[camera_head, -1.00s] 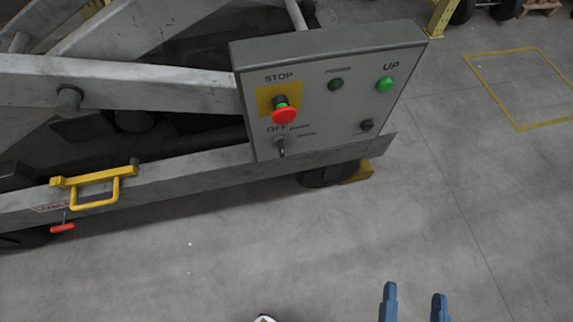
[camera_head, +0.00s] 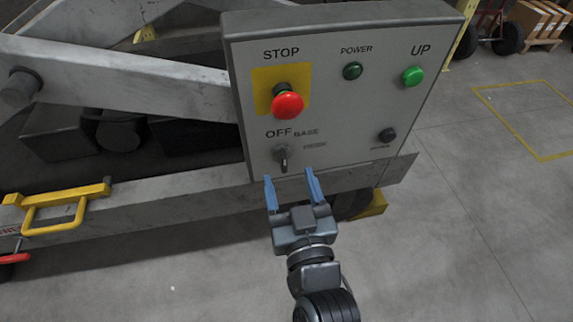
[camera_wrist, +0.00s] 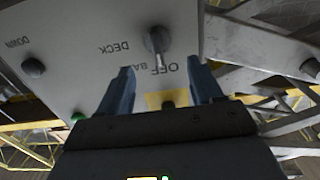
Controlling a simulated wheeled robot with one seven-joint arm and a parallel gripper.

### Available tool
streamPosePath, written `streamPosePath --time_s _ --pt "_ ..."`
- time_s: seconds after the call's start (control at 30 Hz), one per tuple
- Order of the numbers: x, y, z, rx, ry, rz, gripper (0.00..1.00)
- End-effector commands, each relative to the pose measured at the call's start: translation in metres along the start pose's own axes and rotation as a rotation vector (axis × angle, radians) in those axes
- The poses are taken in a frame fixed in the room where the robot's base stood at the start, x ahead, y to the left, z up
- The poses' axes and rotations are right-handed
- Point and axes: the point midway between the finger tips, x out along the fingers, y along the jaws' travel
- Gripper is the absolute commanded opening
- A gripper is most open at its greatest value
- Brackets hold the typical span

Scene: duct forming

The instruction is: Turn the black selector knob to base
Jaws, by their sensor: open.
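The selector knob (camera_head: 282,156) is dark, with a lever-like handle, at the lower left of the grey control panel (camera_head: 340,115). OFF, BASE and a smaller label stand around it. In the wrist view, where the panel is upside down, the knob (camera_wrist: 158,42) shows at the top centre, its handle lined up toward OFF; DECK and part of BASE are readable. My gripper (camera_head: 289,175) is open, its blue fingers pointing at the panel's lower edge, just below the knob in the head view. It is empty and appears apart from the knob.
Above the knob is a red STOP button (camera_head: 287,105) on a yellow plate. A POWER lamp (camera_head: 352,71), a green UP button (camera_head: 412,75) and a black DOWN button (camera_head: 387,135) are to the right. A yellow handle (camera_head: 62,208) is at left.

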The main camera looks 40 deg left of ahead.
Motion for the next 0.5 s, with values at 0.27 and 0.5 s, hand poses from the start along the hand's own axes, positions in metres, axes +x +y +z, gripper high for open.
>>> streamPosePath --time_s 0.27,0.5 --pt "0.037 0.001 0.000 0.000 0.000 0.001 0.65" --pt "0.046 0.001 0.000 0.000 -0.001 0.001 0.65"
